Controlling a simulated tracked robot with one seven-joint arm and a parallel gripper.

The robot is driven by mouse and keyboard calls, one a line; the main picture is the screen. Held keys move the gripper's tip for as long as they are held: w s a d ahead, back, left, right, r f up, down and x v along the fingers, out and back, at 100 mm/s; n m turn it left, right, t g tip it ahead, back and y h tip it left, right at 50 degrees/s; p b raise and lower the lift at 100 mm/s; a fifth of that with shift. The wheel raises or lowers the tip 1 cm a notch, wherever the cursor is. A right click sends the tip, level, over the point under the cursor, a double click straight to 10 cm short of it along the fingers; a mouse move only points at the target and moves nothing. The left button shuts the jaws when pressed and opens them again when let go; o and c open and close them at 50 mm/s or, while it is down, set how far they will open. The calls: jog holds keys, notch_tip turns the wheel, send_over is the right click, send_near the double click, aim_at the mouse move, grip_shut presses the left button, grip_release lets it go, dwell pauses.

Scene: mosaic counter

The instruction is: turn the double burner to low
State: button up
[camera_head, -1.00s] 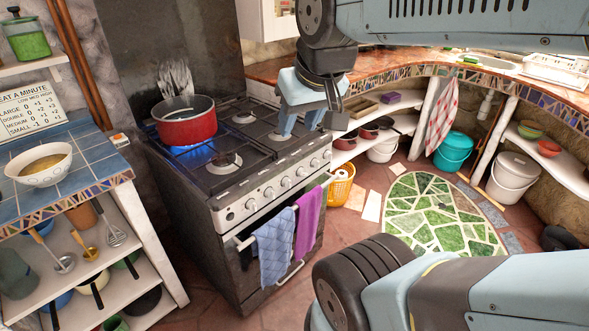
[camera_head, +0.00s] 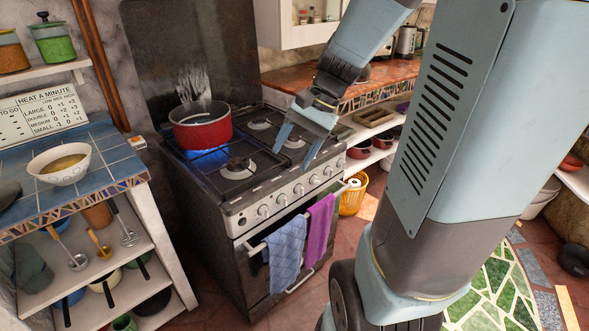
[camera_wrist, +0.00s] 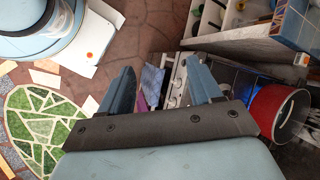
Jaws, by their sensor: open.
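The stove (camera_head: 238,197) stands in the middle of the head view, with a row of several control knobs (camera_head: 282,199) along its front panel. A red pot (camera_head: 202,132) sits on the back left burner over a blue flame (camera_head: 207,157); the pot shows in the wrist view too (camera_wrist: 268,112). The front left burner (camera_head: 238,167) shows no flame. I cannot tell which burner is the double one. My gripper (camera_head: 292,157) is open and empty, fingers pointing down, over the right front of the stove near the knobs. In the wrist view the knob panel (camera_wrist: 178,85) shows between the fingers.
A blue towel (camera_head: 284,250) and a purple towel (camera_head: 320,220) hang on the oven rail. A blue-tiled counter (camera_head: 110,155) at left holds a bowl (camera_head: 62,164) and a heat sign (camera_head: 40,111). A yellow basket (camera_head: 352,196) stands right of the stove.

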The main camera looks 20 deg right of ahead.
jog(key=w+d+f+m+t+y, duration=0.6)
jog(key=w+d+f+m+y, duration=0.2)
jog(key=w+d+f+m, duration=0.55)
jog(key=m+t+h, duration=0.6)
jog(key=m+t, duration=0.4)
jog(key=m, duration=0.7)
send_near(316, 181)
jog(key=d+f+x, duration=0.1)
jog(key=x, duration=0.7)
jog(key=shift+w, duration=0.4)
jog(key=shift+a+f, duration=0.1)
